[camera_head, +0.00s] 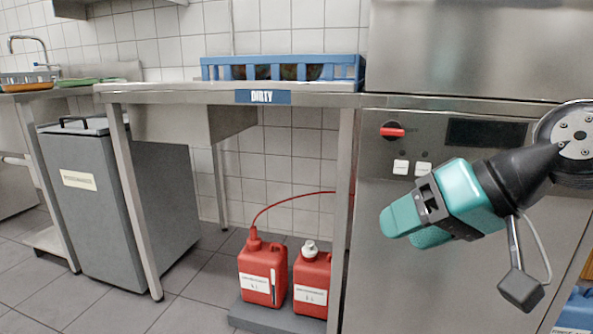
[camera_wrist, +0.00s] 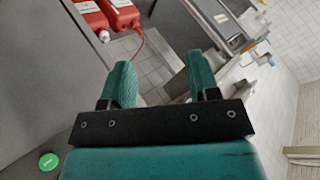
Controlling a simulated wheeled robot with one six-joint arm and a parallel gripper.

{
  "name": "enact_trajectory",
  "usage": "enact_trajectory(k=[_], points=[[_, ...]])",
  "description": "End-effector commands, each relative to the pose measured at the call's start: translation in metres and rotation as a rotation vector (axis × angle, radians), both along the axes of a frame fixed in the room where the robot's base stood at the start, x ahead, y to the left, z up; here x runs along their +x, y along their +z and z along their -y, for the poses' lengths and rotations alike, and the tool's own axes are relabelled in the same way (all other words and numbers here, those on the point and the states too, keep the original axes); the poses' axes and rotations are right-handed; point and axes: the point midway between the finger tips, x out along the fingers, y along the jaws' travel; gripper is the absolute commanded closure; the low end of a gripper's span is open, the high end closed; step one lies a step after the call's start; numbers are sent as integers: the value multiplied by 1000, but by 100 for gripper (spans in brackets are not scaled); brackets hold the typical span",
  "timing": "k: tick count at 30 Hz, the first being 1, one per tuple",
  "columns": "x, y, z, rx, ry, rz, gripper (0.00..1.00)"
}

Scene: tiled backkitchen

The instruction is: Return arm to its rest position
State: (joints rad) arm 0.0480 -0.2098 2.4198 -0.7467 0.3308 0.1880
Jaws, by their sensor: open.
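My gripper (camera_head: 405,225) is teal with a black mount and hangs at the right of the head view, in front of the steel machine. Its fingers point left and slightly down. In the wrist view my gripper (camera_wrist: 160,85) shows its two teal fingers spread apart, with nothing between them but the background floor. It is open and empty, touching nothing that I can see.
A steel table (camera_head: 130,92) labelled DIRTY bears a blue rack (camera_head: 345,75). Two red canisters (camera_head: 262,270) (camera_head: 312,280) stand below it, one with a red hose. A grey bin (camera_head: 90,210) stands left. The steel machine (camera_head: 375,270) has a red knob (camera_head: 393,132). A green round object (camera_wrist: 48,161) lies lower left in the wrist view.

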Motion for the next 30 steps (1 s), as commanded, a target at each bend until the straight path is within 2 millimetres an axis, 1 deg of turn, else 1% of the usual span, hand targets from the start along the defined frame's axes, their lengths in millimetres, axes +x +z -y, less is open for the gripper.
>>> enact_trajectory(k=[1,4,7,9,10,11,12,17,20,22,26,27,29,30], points=[[-21,-10,-7,-69,74,-37,44],[-59,-30,-9,-203,197,-108,44],[-94,-46,-4,-327,315,-175,44],[-118,-55,3,-409,396,-221,44],[-126,-55,7,-438,423,-237,44],[-122,-41,7,-428,408,-233,44],[-121,-32,7,-425,404,-232,44],[-120,1,6,-422,401,-232,44],[-120,27,6,-422,401,-231,44],[-120,47,6,-421,399,-231,44],[-119,96,6,-420,399,-231,44],[-119,113,6,-420,399,-231,44],[-119,137,6,-420,399,-231,44],[-119,152,6,-420,399,-231,44]])
